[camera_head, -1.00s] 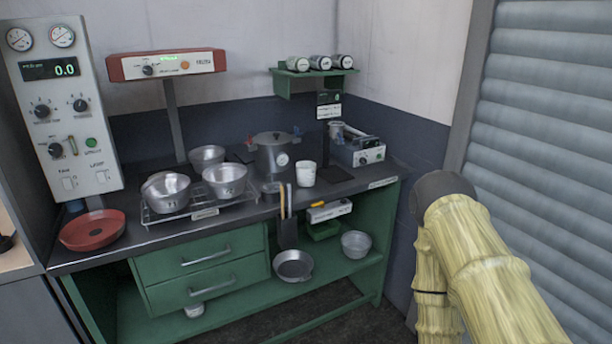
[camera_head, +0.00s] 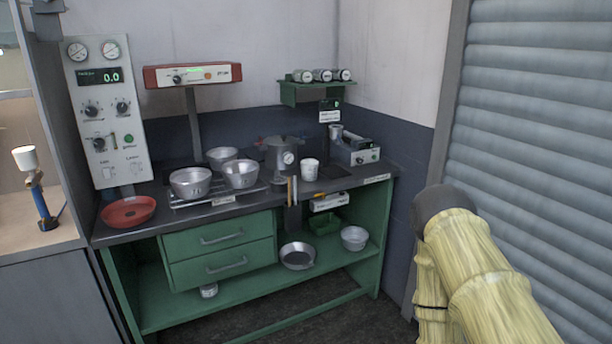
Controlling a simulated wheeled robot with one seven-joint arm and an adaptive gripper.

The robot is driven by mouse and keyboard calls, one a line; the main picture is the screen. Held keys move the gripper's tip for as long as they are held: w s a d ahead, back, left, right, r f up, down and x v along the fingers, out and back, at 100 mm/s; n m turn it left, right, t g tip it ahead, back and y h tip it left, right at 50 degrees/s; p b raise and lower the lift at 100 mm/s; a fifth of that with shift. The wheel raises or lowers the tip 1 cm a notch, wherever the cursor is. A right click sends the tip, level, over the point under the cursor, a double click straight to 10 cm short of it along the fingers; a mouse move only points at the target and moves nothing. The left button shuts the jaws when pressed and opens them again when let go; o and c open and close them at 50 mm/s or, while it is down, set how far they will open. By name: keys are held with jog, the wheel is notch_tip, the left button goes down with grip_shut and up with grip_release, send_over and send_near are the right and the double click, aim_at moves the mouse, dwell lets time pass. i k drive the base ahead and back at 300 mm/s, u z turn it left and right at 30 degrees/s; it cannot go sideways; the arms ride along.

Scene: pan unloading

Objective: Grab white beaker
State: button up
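A small white beaker (camera_head: 310,170) stands upright on the dark worktop (camera_head: 330,185), right of the pressure pot (camera_head: 280,153) and left of the grey instrument box. Nothing covers it from this view. Another white cup (camera_head: 25,158) sits at the far left, on top of a blue stand in a side cabinet. My arm shows at the lower right, well apart from the bench. My gripper is outside the picture.
Several metal bowls (camera_head: 190,182) stand on a wire rack left of the pot. A red dish (camera_head: 128,211) lies at the bench's left end. A grey box (camera_head: 358,153) is right of the beaker. A shutter (camera_head: 530,150) bounds the right. Dark floor shows below the bench.

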aim_at(309, 167)
jog(key=u, duration=0.35)
jog(key=i, duration=1.1)
jog(key=u, duration=0.1)
